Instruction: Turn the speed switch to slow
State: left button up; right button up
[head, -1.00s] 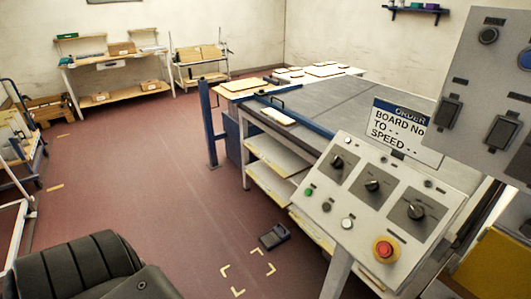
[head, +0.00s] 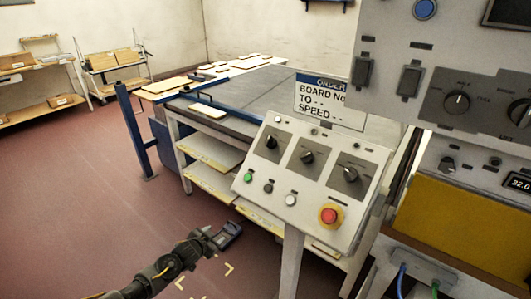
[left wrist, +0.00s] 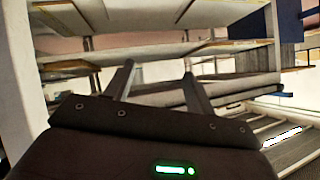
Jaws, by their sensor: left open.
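A tilted grey control panel (head: 310,180) stands right of centre in the head view. It carries three black rotary switches in a row: a left one (head: 271,141), a middle one (head: 306,157) and a right one (head: 350,174). Their labels are too small to read, so I cannot tell which is the speed switch. My left gripper (head: 212,239) is low, left of the panel and apart from it. In the left wrist view its two fingers (left wrist: 157,82) are spread with nothing between them. My right gripper is not in view.
A sign (head: 325,101) mentioning order, board and speed stands behind the panel. A red stop button (head: 330,215) sits at its lower right. A larger panel (head: 420,50) with more knobs is at right. Open floor is at left.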

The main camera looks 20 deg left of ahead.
pick_arm(q)
jog(key=w+d+r+m+t+h+b, duration=0.1)
jog(key=w+r+t, duration=0.15)
jog(key=r, duration=0.65)
jog(key=w+d+r+m+t+h+b, duration=0.1)
jog(key=w+r, duration=0.3)
jog(key=r, duration=0.6)
jog(key=w+d+r+m+t+h+b, duration=0.1)
jog(key=w+r, duration=0.2)
jog(key=r, duration=0.6)
jog(key=h+p, duration=0.1)
jog(key=h, duration=0.4)
send_near(270, 142)
jog(key=shift+n, duration=0.3)
jog(key=x, duration=0.6)
jog(key=shift+w, duration=0.35)
jog(key=shift+p+x, duration=0.3)
jog(key=shift+x, duration=0.55)
jog(key=shift+f, duration=0.1)
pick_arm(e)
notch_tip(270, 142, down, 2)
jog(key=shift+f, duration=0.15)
pick_arm(q)
jog(key=c, duration=1)
